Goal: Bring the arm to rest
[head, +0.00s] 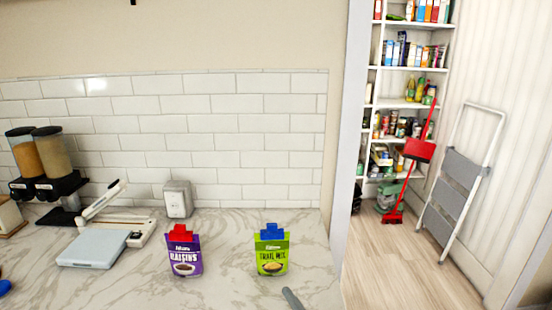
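Neither of my grippers can be made out in the head view, and no arm is clearly visible over the counter. A purple raisins bag (184,256) stands upright on the marble counter (215,285) with a red clip (180,233) on its top. To its right a green trail mix bag (271,257) stands upright with a blue clip (271,232) on its top. The two bags are apart, with bare counter between them.
A grey rod-like end (292,299) shows at the bottom edge. A pale blue flat box (93,248), a hinged white device (120,225), a metal canister (178,199) and dispensers (50,160) stand left. Stocked shelves (412,70), a red broom (410,165) and a folded stepladder (458,190) are right.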

